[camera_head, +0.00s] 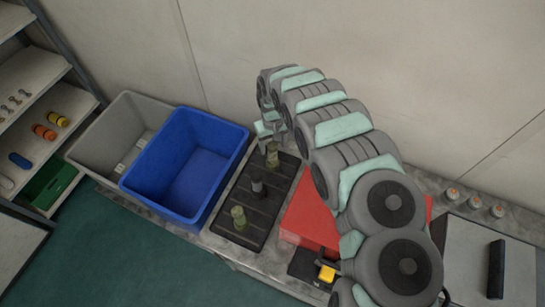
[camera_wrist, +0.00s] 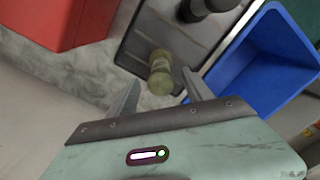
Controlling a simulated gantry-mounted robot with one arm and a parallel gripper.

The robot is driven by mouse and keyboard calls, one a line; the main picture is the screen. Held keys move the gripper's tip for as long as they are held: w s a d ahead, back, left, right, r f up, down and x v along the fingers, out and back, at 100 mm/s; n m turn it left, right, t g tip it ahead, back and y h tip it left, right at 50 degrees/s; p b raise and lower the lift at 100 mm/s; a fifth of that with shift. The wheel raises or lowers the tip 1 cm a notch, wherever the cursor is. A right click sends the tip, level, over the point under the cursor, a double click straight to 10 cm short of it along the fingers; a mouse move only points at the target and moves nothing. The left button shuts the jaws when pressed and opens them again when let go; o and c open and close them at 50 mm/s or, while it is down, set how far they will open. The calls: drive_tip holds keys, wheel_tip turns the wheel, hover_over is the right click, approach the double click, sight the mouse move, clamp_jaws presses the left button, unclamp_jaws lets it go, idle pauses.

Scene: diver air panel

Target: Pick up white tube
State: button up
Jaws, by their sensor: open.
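No plainly white tube shows on the black tray (camera_head: 246,240). A murky olive-yellow tube (camera_head: 272,157) stands at the tray's far end, close to my gripper (camera_head: 270,139). A dark grey tube (camera_head: 258,188) stands mid-tray, and a green-tinted tube (camera_head: 238,219) stands at the near end. In the wrist view, my gripper (camera_wrist: 161,92) is open, and the olive-yellow tube (camera_wrist: 160,74) shows between and just beyond its fingertips. I see no contact between fingers and tube. The dark tube (camera_wrist: 195,8) is farther along the tray.
A blue bin (camera_head: 190,165) stands left of the tray, with a grey bin (camera_head: 112,130) beyond it. A red box (camera_head: 305,215) is on the right. The wall is close behind. Shelves at far left hold small items, including a whitish one (camera_head: 6,183).

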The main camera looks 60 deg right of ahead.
sight(273, 153)
drive_tip(key=shift+w+f+p, duration=0.15)
drive_tip(key=shift+f+p, duration=0.25)
drive_tip(key=shift+f, duration=2.5)
drive_tip(key=shift+c, duration=0.3)
clamp_jaws()
